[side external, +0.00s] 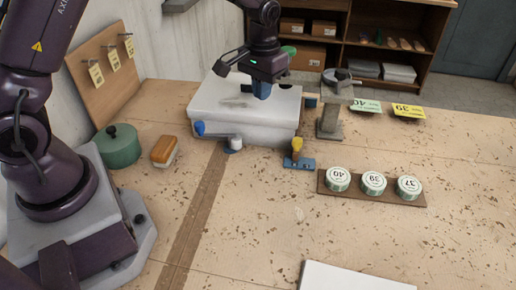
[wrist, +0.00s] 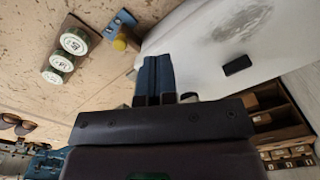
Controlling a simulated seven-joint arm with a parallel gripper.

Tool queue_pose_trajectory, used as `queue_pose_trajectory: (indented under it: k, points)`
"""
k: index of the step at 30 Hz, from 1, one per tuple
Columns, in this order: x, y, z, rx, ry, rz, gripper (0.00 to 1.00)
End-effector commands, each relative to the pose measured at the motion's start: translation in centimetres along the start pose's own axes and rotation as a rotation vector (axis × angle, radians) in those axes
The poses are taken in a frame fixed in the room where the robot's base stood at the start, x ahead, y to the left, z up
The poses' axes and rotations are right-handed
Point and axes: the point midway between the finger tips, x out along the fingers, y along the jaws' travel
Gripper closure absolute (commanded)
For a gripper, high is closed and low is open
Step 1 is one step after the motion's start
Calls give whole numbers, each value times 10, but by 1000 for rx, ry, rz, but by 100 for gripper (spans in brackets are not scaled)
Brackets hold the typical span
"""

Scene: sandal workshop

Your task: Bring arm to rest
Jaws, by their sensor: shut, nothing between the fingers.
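My gripper (side external: 262,91) hangs pointing down above the white block-like machine (side external: 215,112), near its right end in the side view. In the wrist view my gripper (wrist: 153,62) shows as two blue fingers lying side by side. The fingers are together with nothing between them. The machine's pale top (wrist: 205,55) is below and beside the fingers in the wrist view. I cannot tell the exact gap between the fingertips and that top.
A board with several round tins (side external: 373,181) lies right of the machine. A blue clamp with a yellow knob (side external: 298,158) stands before it, and a grey metal stand (side external: 330,120) behind. A green pot (side external: 120,146) and a brush (side external: 164,151) sit left.

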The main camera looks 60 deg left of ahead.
Motion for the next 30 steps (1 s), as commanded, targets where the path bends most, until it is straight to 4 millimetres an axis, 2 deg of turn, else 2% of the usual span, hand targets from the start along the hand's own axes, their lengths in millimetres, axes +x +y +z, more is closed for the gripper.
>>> queue_pose_trajectory:
  k: [11,15,17,23,30]
  points:
    - [-3,0,0,8,0,0,100]
    - [4,-4,23,48,-55,-10,100]
    - [-7,-6,36,68,-56,-9,100]
    - [-60,-12,84,133,5,3,100]
    - [-117,-22,152,205,142,21,100]
